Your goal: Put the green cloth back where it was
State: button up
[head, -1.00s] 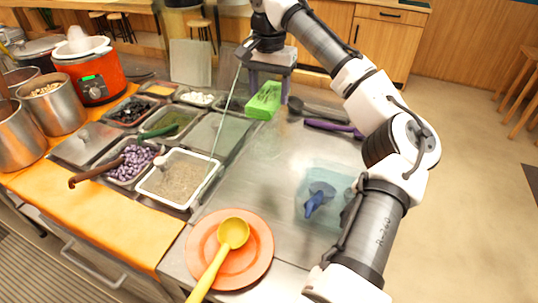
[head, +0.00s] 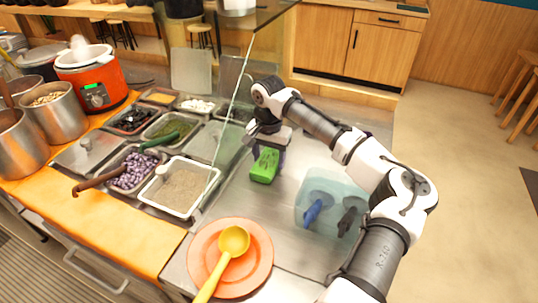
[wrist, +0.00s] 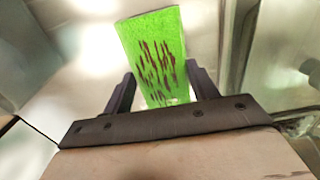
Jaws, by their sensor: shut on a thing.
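The green cloth (head: 264,166) is a small bright green block-like piece held between the fingers of my gripper (head: 267,150), over the steel counter right of the topping pans. In the wrist view the cloth (wrist: 158,55) stands out beyond the two dark fingers of my gripper (wrist: 163,92) and shows dark red streaks on its face. My gripper is shut on it. I cannot tell whether the cloth touches the counter.
A clear bluish tub (head: 330,185) with blue and dark utensils stands right of the cloth. An orange plate (head: 205,255) with a yellow ladle (head: 232,243) is in front. Topping pans (head: 180,188) and a glass guard's edge (head: 237,85) lie left. Bare counter (head: 255,205) lies between.

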aim_at(269, 159)
jog(key=shift+f, duration=0.2)
jog(key=o, duration=0.9)
notch_tip(269, 159, up, 12)
jog(key=b, duration=0.2)
jog(key=shift+r+b, duration=0.15)
jog(key=shift+b, duration=0.2)
